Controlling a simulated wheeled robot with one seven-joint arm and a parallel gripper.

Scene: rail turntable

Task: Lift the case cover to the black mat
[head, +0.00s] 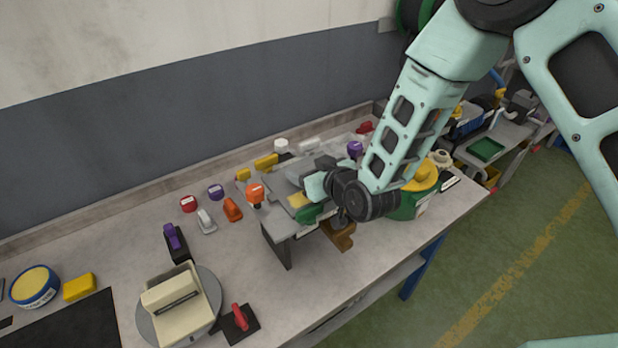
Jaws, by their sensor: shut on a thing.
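A cream case (172,296) with a raised, slotted top part sits on a round grey turntable (213,282) at the front left. I take that top part to be the case cover. The black mat (75,325) lies at the lower left edge, with its visible part bare. My gripper (312,197) is far to the right of both, over a grey stand at the middle of the bench. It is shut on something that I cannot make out. A small green piece (311,214) shows right beside it. The fingers are mostly hidden by the wrist.
A purple-handled piece (173,240) and a red-handled piece (239,320) stand close to the turntable. Several red, purple and orange items lie between it and the grey stand (281,226). A yellow block (79,287) and a round blue-and-yellow container (35,287) sit behind the mat.

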